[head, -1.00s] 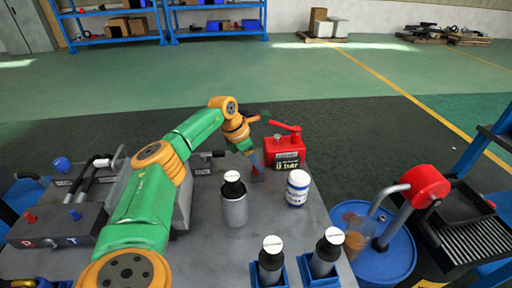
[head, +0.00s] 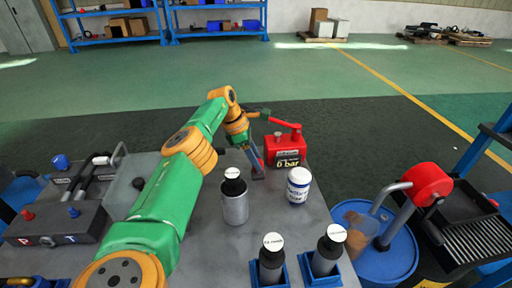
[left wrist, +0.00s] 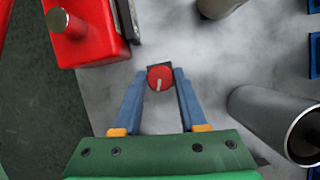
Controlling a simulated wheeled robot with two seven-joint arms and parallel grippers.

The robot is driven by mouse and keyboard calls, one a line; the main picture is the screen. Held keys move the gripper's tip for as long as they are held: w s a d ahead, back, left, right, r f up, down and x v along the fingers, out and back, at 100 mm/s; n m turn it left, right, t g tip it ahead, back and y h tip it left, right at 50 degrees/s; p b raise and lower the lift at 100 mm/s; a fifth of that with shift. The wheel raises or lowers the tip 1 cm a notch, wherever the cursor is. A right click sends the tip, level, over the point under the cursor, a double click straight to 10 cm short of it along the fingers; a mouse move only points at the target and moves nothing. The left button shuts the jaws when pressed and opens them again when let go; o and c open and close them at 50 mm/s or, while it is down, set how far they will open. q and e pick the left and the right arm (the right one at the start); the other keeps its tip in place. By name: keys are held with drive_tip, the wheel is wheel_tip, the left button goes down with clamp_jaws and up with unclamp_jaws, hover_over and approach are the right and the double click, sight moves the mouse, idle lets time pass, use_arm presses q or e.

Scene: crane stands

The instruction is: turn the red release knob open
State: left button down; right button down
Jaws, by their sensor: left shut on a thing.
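The red release knob (left wrist: 160,74) is a small round red cap with a pale line, in the left wrist view. My left gripper (left wrist: 160,86) has its two blue fingers on either side of the knob and is shut on it. In the head view, my left gripper (head: 258,172) is low at the table beside the red box (head: 287,157), whose label reads 0 bar. The knob itself is hidden behind the fingers there. The red box also shows in the left wrist view (left wrist: 92,40). My right gripper is out of view.
A dark-capped grey cylinder (head: 235,207) and a white-and-blue jar (head: 298,190) stand close in front of the gripper. Two capped cylinders stand in blue holders (head: 318,280) at the front. A blue drum (head: 388,262) with a red-headed pump is at the right.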

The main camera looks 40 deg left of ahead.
use_arm(q)
drive_tip(key=shift+c, duration=2.3)
unclamp_jaws()
drive_tip(key=shift+r, duration=0.1)
drive_tip(key=p+v, duration=0.1)
drive_tip(key=v, duration=0.6)
